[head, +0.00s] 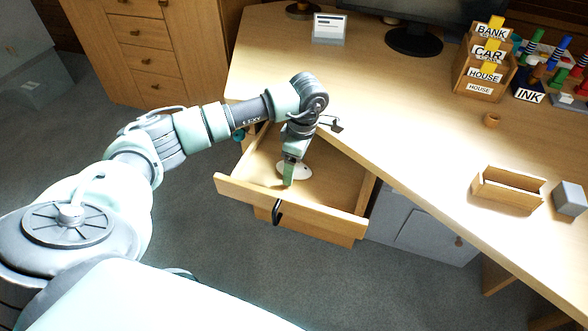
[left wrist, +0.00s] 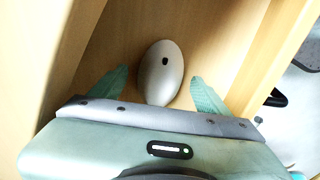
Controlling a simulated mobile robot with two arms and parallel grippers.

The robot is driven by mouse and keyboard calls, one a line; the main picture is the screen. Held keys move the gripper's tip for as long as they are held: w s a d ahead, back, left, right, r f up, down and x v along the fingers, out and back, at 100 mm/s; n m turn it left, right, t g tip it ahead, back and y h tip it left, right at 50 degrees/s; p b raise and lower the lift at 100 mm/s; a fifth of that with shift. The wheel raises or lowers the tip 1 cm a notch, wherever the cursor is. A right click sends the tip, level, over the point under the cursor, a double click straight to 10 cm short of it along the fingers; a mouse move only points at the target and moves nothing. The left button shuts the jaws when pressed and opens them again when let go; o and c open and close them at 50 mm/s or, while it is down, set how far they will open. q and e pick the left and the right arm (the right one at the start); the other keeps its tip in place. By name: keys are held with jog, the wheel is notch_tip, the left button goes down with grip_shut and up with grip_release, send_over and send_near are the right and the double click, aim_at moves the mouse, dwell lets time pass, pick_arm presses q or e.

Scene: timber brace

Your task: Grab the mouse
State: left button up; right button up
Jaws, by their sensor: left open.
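A pale, rounded mouse (head: 296,169) lies on the floor of the open drawer (head: 345,190) under the desk. In the left wrist view the mouse (left wrist: 160,73) sits between the two green fingers of my left gripper (left wrist: 157,92), apart from both. My left gripper (head: 288,180) reaches down into the drawer over the mouse and partly hides it in the head view. It is open. My right gripper is in neither view.
The desk edge (head: 352,152) overhangs the back of the drawer. The drawer's front panel (head: 290,207) carries a dark handle (head: 277,211). A small wooden box (head: 507,190), a label sign (head: 329,28) and a monitor stand (head: 413,40) are on the desk.

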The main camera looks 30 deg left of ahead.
pick_arm(q)
jog(key=c, duration=1.5)
jog(key=shift+r, duration=0.1)
